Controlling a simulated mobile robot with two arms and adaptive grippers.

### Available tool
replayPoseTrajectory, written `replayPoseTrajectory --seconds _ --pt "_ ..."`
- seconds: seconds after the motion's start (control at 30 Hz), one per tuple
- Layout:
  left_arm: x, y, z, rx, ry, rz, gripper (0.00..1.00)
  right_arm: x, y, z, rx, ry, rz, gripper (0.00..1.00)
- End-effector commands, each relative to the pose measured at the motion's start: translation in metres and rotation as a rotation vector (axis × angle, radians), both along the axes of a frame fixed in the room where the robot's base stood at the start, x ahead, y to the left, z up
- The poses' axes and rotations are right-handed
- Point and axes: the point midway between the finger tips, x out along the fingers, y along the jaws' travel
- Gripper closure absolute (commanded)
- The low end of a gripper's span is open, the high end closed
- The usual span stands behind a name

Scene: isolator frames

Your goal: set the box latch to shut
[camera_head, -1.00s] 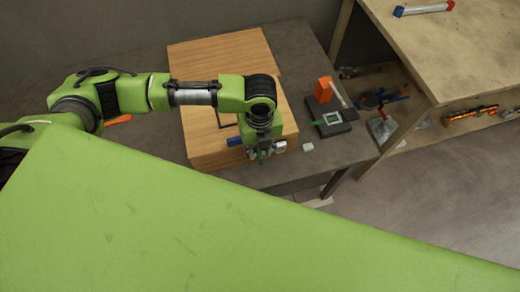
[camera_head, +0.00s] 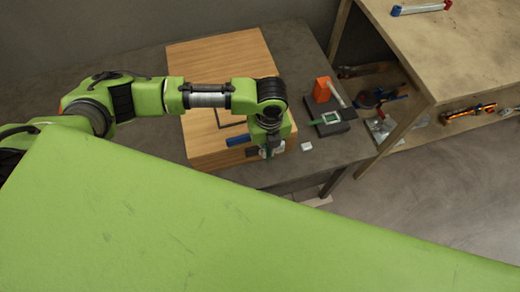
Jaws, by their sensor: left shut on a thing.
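The wooden box (camera_head: 218,54) stands on the dark table at the centre of the head view, its lid side up. My left gripper (camera_head: 268,152) is at the box's near right corner, pointing down. It is shut on a small part there, which looks like the box latch; the fingers and wrist hide most of it. A blue piece (camera_head: 238,140) lies on the box just left of the gripper, with a thin dark frame (camera_head: 230,116) behind it. My right gripper is not in view.
Right of the box, the dark table (camera_head: 305,50) holds an orange block (camera_head: 322,89), a dark plate with a green-framed part (camera_head: 331,118) and a small white block (camera_head: 306,146). A wooden workbench (camera_head: 460,50) with tools on its lower shelf stands at right. My green body covers the foreground.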

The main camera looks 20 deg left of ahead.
Motion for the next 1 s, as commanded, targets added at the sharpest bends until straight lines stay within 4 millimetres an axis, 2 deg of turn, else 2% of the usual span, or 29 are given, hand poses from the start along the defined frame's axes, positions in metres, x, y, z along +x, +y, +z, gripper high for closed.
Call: replayPoseTrajectory --seconds 0.33,0.37,0.4,0.77,0.87,1.0 --pt "0.005 -0.007 0.001 -0.006 -0.006 0.0 1.0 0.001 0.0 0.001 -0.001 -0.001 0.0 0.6" --pt "0.005 -0.007 0.001 -0.006 -0.006 0.0 0.85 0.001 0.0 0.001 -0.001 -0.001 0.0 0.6" --pt "0.005 -0.007 0.001 -0.005 -0.006 0.0 0.75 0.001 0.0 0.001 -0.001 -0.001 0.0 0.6" --pt "0.004 -0.005 0.002 -0.002 -0.003 0.0 0.75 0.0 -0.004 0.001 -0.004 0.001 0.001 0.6" --pt "0.005 -0.005 0.01 -0.003 -0.003 0.0 0.75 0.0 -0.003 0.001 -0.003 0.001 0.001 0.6" --pt "0.005 -0.006 0.034 -0.003 -0.006 0.0 0.75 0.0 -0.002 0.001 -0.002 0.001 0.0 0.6"
